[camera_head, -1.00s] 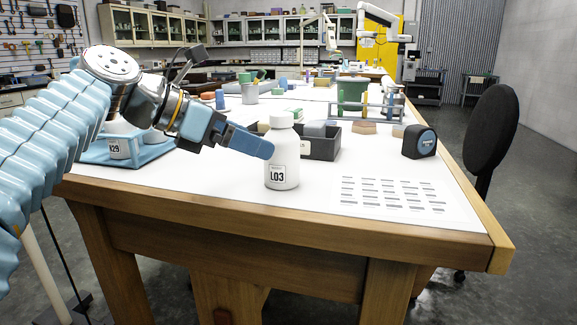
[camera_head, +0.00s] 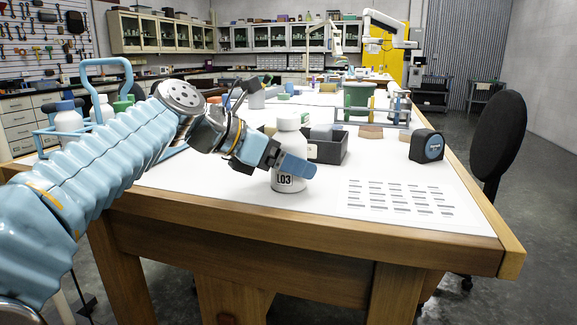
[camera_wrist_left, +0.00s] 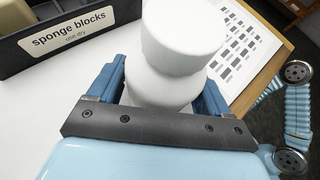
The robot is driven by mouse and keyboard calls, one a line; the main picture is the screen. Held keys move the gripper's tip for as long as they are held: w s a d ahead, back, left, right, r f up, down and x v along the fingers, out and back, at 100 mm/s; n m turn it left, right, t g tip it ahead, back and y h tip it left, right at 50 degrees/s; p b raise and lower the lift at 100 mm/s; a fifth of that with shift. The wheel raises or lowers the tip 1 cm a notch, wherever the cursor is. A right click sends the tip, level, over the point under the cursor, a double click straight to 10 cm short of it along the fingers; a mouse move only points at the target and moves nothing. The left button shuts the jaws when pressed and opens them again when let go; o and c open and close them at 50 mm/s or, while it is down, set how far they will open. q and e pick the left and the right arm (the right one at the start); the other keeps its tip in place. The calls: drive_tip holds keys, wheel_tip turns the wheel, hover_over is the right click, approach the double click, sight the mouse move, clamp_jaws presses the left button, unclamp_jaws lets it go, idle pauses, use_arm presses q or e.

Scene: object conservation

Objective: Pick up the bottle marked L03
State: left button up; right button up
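The white bottle marked L03 (camera_head: 288,139) stands upright near the table's front edge. Its label is partly covered by a finger of my left gripper (camera_head: 285,166). In the left wrist view the bottle (camera_wrist_left: 165,75), with its wide white cap, stands between the two blue fingers of my left gripper (camera_wrist_left: 160,95). The fingers are apart, one on each side of the bottle and close to it. I cannot tell whether they touch it. My right gripper is not in view.
A dark bin (camera_head: 330,150) marked sponge blocks stands just behind the bottle. A printed sheet (camera_head: 400,200) lies to the right, with a black tape measure (camera_head: 426,146) behind it. A blue carrier (camera_head: 45,140) with bottles is at the left.

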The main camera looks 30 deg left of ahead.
use_arm(q)
drive_tip(key=c, duration=0.7)
